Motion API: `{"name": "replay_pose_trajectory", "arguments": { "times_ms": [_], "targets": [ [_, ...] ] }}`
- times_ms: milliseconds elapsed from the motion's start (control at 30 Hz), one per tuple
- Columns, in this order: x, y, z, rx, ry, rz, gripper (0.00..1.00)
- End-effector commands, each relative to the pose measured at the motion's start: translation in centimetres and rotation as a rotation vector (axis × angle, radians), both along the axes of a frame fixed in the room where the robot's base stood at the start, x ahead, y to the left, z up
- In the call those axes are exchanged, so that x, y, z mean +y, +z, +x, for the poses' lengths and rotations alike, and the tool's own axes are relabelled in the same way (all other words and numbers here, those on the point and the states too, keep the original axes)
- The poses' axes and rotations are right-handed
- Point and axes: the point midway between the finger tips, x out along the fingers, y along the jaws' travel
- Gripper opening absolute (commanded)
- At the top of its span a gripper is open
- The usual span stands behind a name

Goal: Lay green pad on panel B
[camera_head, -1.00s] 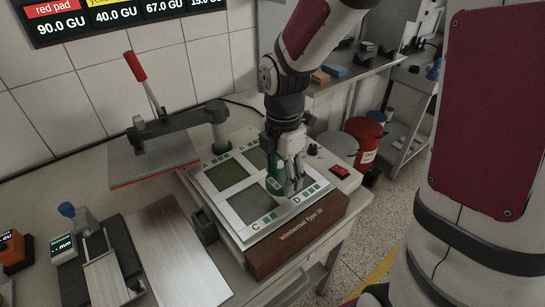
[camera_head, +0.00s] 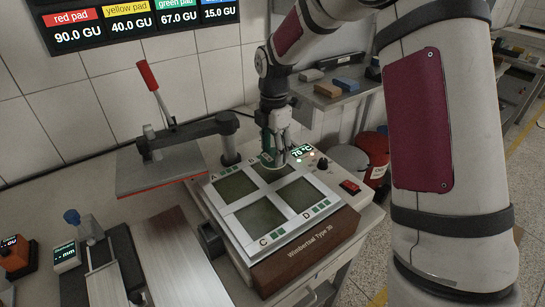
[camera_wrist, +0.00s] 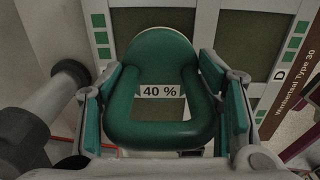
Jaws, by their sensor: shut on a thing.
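The green pad (camera_wrist: 160,62) is a thick green body with a white "40 %" label, held between the fingers in the wrist view. It also shows as a small green patch (camera_head: 267,159) in the head view. My gripper (camera_head: 276,157) is shut on it, over the far right part of the tester where panel B lies; the wrist view also shows my gripper (camera_wrist: 163,110). Arm and gripper largely hide panel B. I cannot tell whether the pad touches the panel.
Panels A (camera_head: 235,187), C (camera_head: 262,215) and D (camera_head: 300,194) are dark and bare. The tester's display (camera_head: 301,151) reads about 70 °C. A press with a red-tipped lever (camera_head: 150,80) stands close on the left. A red bin (camera_head: 374,150) stands beyond on the right.

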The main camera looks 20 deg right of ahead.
Motion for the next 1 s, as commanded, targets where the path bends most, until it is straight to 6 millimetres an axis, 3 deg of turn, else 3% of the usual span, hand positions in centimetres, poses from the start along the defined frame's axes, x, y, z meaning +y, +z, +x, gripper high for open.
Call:
{"name": "replay_pose_trajectory", "arguments": {
  "times_ms": [167,467,867,900,967,1000],
  "targets": [
    [0.0,0.0,1.0,-0.004,0.0,0.0,0.0],
    [0.0,-3.4,1.0,-0.001,0.0,-0.001,0.0],
    [0.0,-3.8,1.1,-0.003,-0.001,0.0,0.0],
    [0.0,-3.9,1.0,-0.001,-0.001,0.0,0.68],
    [0.0,-3.9,1.0,-0.001,-0.001,0.0,0.79],
    [0.0,-3.9,1.0,-0.001,-0.001,0.0,0.79]
  ]
}}
